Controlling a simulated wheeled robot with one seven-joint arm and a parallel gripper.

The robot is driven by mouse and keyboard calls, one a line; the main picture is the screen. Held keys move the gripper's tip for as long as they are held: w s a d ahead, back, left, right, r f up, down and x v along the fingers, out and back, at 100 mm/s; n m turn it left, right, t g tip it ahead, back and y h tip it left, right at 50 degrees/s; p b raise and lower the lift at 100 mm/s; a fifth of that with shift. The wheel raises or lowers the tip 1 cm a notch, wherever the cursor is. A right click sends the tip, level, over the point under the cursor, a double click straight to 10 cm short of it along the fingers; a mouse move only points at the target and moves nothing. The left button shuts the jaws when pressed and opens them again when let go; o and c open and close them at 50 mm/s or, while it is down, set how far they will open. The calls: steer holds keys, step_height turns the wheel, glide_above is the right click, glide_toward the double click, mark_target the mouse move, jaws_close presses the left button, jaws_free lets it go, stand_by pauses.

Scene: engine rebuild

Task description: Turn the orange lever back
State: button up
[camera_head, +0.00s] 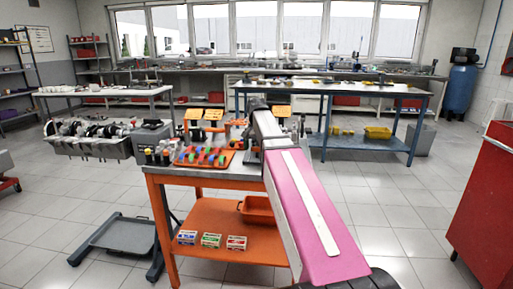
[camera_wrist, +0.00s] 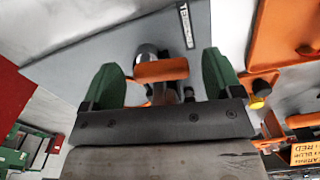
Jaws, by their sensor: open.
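In the wrist view an orange lever (camera_wrist: 161,71), seen as a short orange bar, lies between the two green fingers of my gripper (camera_wrist: 162,72). A grey metal cylinder (camera_wrist: 146,52) shows just behind the lever. My gripper is open, with a wide gap between the fingers. In the head view my pink arm reaches over the orange workbench (camera_head: 160,180) and hides the gripper and the lever.
An orange tray with coloured pegs (camera_head: 205,157) lies left of my arm on the bench. Small orange signs (camera_head: 213,114) stand behind it. An orange bin (camera_head: 257,208) and small boxes (camera_head: 211,240) are on the lower shelf. A red cabinet (camera_head: 487,200) stands at right.

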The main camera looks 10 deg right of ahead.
steer(key=c, duration=0.9)
steer(key=shift+s, duration=0.1)
steer(key=n, duration=0.4)
steer(key=shift+s+n, duration=0.35)
steer(key=shift+n, duration=0.05)
steer(key=shift+s+d+n, duration=0.1)
steer(key=shift+s+n, duration=0.05)
steer(key=shift+n, duration=0.9)
steer(key=shift+s+d+n, duration=0.1)
steer(key=shift+s+n, duration=0.05)
steer(key=shift+n, duration=0.9)
steer(key=o, duration=0.9)
